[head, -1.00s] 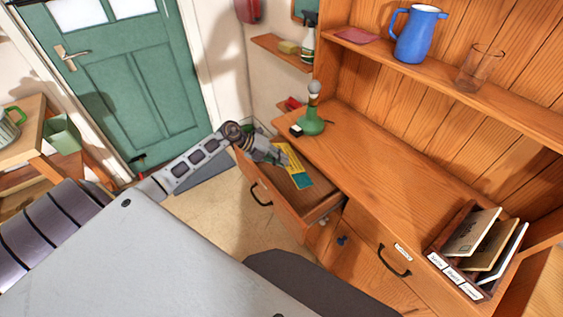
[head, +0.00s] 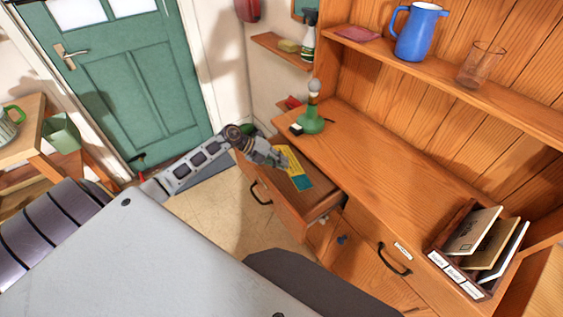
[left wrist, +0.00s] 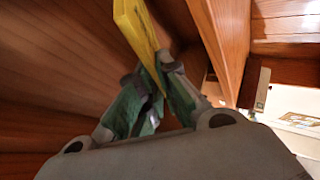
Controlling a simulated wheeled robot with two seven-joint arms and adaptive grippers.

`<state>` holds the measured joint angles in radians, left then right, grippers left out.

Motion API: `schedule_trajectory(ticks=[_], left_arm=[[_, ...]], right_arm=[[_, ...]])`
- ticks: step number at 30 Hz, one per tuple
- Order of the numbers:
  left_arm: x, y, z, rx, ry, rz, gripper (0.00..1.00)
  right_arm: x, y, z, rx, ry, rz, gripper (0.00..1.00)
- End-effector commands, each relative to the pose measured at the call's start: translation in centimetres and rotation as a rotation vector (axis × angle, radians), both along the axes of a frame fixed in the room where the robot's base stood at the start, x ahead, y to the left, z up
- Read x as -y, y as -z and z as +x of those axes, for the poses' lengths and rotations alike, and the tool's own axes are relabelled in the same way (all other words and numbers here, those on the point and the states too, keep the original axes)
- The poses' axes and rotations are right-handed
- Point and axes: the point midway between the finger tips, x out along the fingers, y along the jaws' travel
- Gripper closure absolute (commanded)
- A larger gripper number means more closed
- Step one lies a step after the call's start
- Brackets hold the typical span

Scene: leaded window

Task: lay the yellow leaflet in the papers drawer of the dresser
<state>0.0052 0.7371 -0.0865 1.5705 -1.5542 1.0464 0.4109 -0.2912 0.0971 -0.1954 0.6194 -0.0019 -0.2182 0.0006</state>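The yellow leaflet (head: 300,178), with a blue-green patch at its lower end, is over the open left drawer (head: 287,213) of the wooden dresser (head: 375,170). My left gripper (head: 282,162) is at the leaflet's left edge, above the drawer. In the left wrist view, the leaflet (left wrist: 138,28) appears edge-on between the nearly closed green-padded fingers (left wrist: 154,88), and they look shut on it. Whether the leaflet touches the drawer bottom cannot be told. My right gripper is not in view.
A green-based object (head: 311,120) stands on the dresser top near the drawer. A rack (head: 438,259) with upright papers is at the right. A blue jug (head: 415,32) and a glass (head: 481,66) stand on the shelf above. The middle of the dresser top is clear.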

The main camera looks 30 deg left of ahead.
Motion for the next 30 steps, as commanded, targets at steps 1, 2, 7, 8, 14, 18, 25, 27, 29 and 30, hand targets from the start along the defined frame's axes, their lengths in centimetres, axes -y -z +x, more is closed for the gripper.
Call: schedule_trajectory(ticks=[1,2,7,8,14,18,25,27,29,30], left_arm=[[0.0,0.1,0.0,0.000,0.000,0.000,1.00],[0.0,0.2,0.0,0.000,-0.001,0.000,1.00],[0.0,0.2,0.0,0.000,-0.001,0.000,1.00],[0.0,0.2,0.0,0.000,-0.001,0.000,0.91],[0.0,0.2,0.0,0.000,-0.001,0.000,0.73],[0.0,0.2,0.0,0.000,-0.001,0.000,0.73],[0.0,0.0,0.0,0.000,0.000,0.000,0.73],[0.0,-0.3,0.0,-0.001,0.000,0.001,0.73],[0.0,-0.6,0.0,-0.001,0.000,0.001,0.73],[0.0,-0.9,0.0,0.000,-0.001,0.001,0.73]], right_arm=[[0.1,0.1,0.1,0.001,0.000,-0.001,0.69],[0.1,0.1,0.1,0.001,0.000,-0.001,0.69],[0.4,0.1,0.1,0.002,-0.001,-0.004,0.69],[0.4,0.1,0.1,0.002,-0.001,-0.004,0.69],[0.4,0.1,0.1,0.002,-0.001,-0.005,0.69],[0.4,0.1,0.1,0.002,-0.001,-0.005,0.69],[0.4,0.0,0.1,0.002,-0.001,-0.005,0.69],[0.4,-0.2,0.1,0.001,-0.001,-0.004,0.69],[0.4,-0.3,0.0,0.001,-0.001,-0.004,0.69],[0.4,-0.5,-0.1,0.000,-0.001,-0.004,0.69]])
